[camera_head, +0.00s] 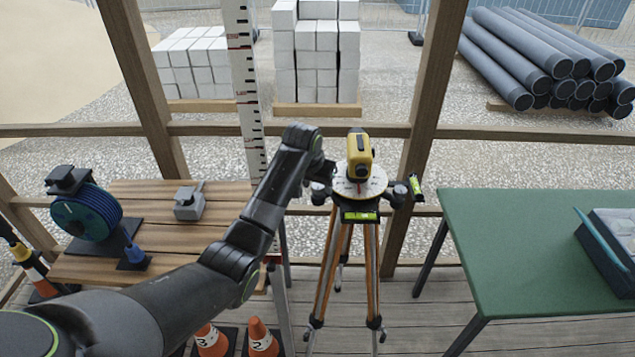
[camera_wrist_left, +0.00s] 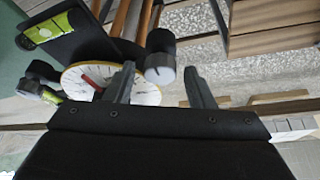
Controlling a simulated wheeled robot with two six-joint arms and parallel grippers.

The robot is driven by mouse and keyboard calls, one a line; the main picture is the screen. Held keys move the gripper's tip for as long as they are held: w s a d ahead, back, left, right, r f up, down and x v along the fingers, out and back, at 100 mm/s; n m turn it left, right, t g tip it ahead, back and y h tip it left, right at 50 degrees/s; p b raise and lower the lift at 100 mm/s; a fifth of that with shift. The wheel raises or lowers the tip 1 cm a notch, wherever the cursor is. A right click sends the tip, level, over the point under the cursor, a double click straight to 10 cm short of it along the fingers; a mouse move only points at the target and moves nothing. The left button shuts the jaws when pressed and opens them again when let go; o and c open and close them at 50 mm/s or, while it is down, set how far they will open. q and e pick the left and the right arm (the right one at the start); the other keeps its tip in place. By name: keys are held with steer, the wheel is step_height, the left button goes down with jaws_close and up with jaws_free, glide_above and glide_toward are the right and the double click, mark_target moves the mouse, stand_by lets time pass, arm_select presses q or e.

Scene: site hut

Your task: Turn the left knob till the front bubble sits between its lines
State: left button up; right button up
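The yellow level (camera_head: 359,155) sits on a round white dial on a wooden tripod. The left knob (camera_head: 319,194) is dark and lies at the dial's left; in the left wrist view it is the grey-capped knob (camera_wrist_left: 160,68). My left gripper (camera_head: 325,172) is open, its fingertips (camera_wrist_left: 159,72) on either side of this knob with gaps visible at both sides. The front vial (camera_head: 360,216) is green-yellow and also shows in the left wrist view (camera_wrist_left: 48,28). Its bubble is too small to place against the lines. My right gripper is out of view.
A second vial (camera_head: 416,187) stands at the right, beside the right knob (camera_head: 399,194). A striped measuring staff (camera_head: 245,90) rises behind my left arm. A wooden bench (camera_head: 160,205) is at left, a green table (camera_head: 540,250) at right.

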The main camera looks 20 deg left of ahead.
arm_select(q)
steer(key=c, duration=0.8)
steer(key=shift+d+n, duration=0.1)
steer(key=shift+n, duration=0.3)
steer(key=n+y, duration=0.2)
steer(key=n, duration=0.2)
steer(key=shift+w+d+n, duration=0.1)
steer(key=shift+d+n, duration=0.05)
steer(key=shift+n, duration=0.25)
steer(key=n+g+y, duration=0.1)
steer(key=n, duration=0.2)
steer(key=n+y, duration=0.1)
steer(key=n, duration=0.1)
steer(key=shift+w+n+g, duration=0.1)
steer(key=shift+n+g, duration=0.3)
steer(key=shift+n, duration=0.3)
steer(key=o, duration=1)
steer(key=shift+c, duration=0.2)
